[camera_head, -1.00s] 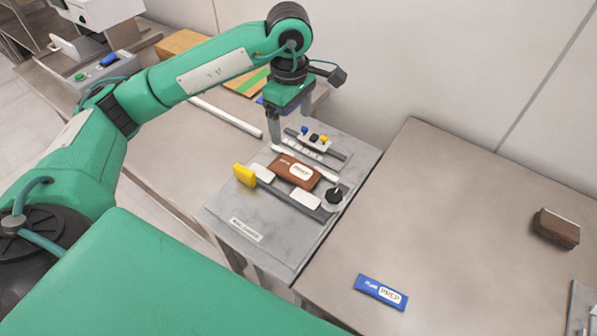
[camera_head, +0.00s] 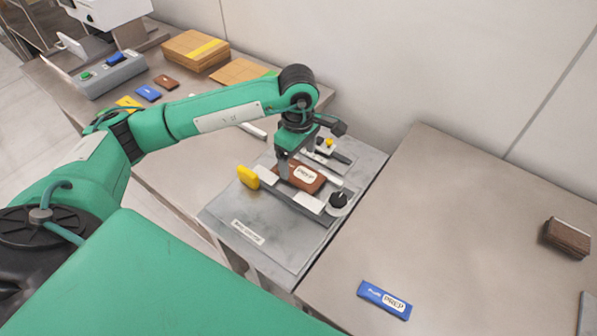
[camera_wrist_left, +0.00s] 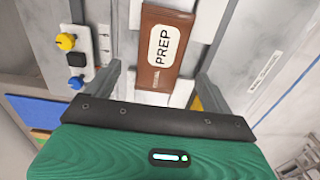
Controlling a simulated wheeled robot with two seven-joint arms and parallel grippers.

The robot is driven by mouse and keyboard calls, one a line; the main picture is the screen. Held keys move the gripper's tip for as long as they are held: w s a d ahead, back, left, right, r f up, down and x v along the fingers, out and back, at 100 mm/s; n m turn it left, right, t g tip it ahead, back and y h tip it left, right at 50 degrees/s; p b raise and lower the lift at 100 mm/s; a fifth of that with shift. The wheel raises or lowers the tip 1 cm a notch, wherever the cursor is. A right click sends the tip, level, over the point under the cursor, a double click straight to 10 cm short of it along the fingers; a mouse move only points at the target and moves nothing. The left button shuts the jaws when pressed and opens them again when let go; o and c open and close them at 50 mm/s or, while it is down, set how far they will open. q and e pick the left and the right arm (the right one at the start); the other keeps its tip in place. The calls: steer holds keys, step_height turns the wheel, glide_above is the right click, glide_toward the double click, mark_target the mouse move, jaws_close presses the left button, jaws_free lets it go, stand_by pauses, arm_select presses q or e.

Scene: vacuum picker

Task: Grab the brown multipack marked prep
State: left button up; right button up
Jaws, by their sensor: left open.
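The brown multipack (camera_head: 312,187) carries a white label reading PREP and lies flat on the grey fixture plate (camera_head: 225,212). In the left wrist view the brown multipack (camera_wrist_left: 153,78) is centred ahead, label facing me. My left gripper (camera_head: 284,170) points down over the multipack's left part, and a finger hides some of it. My left gripper (camera_wrist_left: 158,76) is open, with a finger toward each side of the multipack. Both fingers look clear of it; their exact height over it is hard to tell. My right gripper is not in view.
A yellow knob (camera_head: 248,177) and a black knob (camera_head: 338,200) flank the multipack on the fixture. A blue pack (camera_head: 384,299) marked PREP lies on the right table, with a brown block (camera_head: 567,237) farther right. Cardboard stacks (camera_head: 195,50) and small packs lie on the left table.

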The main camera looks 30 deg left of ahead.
mark_target(298, 170)
arm_select(q)
step_height(298, 170, down, 4)
steer(key=shift+r+p, duration=0.15)
steer(key=shift+p, duration=0.25)
steer(key=shift+f, duration=0.3)
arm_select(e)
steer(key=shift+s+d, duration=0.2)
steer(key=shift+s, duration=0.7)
arm_select(q)
steer(key=shift+c, duration=0.4)
steer(key=c, duration=1.1)
steer(key=shift+c, duration=0.4)
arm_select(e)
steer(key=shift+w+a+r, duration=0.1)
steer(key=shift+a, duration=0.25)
arm_select(q)
steer(key=shift+r, duration=0.15)
